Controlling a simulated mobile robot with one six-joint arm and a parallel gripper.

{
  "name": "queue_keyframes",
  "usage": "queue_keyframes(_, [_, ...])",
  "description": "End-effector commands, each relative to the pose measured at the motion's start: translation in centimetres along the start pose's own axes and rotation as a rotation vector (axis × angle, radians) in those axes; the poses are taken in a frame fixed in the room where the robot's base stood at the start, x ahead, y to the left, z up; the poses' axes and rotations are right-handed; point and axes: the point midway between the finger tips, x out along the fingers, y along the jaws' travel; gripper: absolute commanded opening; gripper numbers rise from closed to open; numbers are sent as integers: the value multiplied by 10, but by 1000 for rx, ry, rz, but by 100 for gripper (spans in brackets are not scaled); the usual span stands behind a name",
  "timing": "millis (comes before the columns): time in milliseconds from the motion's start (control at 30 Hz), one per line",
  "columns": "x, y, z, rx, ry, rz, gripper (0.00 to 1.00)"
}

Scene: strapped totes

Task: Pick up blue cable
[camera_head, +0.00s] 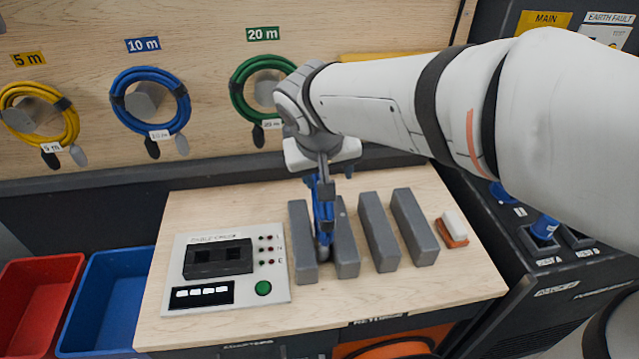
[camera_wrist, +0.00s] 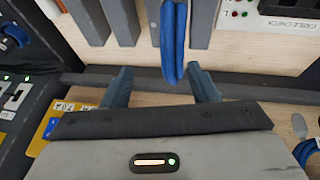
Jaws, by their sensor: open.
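A blue cable (camera_wrist: 173,45) hangs or stands as narrow strands between two grey upright blocks on the bench. In the head view the blue cable (camera_head: 323,212) shows just below my gripper (camera_head: 322,172), partly hidden by it. In the wrist view my gripper (camera_wrist: 160,74) is open, with one finger on each side of the cable's near end and gaps between. Another blue cable (camera_head: 150,75) is coiled on a wall peg under the 10 m sign.
Several grey blocks (camera_head: 378,232) stand in a row on the wooden bench (camera_head: 400,295). A cable check panel (camera_head: 228,270) lies left of them, an orange-and-white brush-like item (camera_head: 453,230) right. Yellow (camera_head: 40,112) and green (camera_head: 245,85) coils hang on the wall. Red (camera_head: 35,300) and blue (camera_head: 108,300) totes stand left.

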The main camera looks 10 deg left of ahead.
Motion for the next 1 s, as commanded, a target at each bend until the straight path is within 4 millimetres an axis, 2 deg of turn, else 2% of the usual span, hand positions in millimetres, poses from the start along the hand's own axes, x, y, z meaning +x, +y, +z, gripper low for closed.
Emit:
queue_keyframes(33, [3, -11, -2, -13, 7, 0, 54])
queue_keyframes(167, [8, -21, -7, -18, 16, 3, 54])
queue_keyframes(467, [41, -18, -7, -17, 13, 5, 54])
queue_keyframes(700, [75, -17, -7, -16, 13, 4, 54])
queue_keyframes(1000, [81, -17, -7, -15, 17, 3, 54])
